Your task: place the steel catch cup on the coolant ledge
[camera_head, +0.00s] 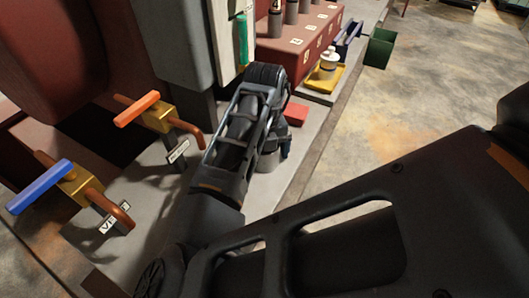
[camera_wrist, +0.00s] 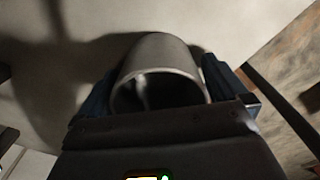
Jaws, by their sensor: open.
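The steel catch cup (camera_wrist: 160,62), a grey open-mouthed cylinder, lies between my gripper's two dark blue fingers in the wrist view. In the head view a small part of the cup (camera_head: 267,163) shows below my gripper (camera_head: 273,148), standing on a grey ledge (camera_head: 255,190). My gripper is open around the cup, one finger on each side; whether either finger touches it is unclear. The grey ledge runs under two brass valves, one with an orange handle (camera_head: 137,109) and one with a blue handle (camera_head: 40,187). Their small labels are unreadable, so I cannot tell which part is the coolant ledge.
A red block (camera_head: 296,114) lies just beyond my gripper. Farther back are a yellow tray (camera_head: 322,80) with a pale bottle, a red stepped rack (camera_head: 300,45) and a green bin (camera_head: 379,49). Open floor (camera_head: 400,120) lies to the right. My arm hides the front.

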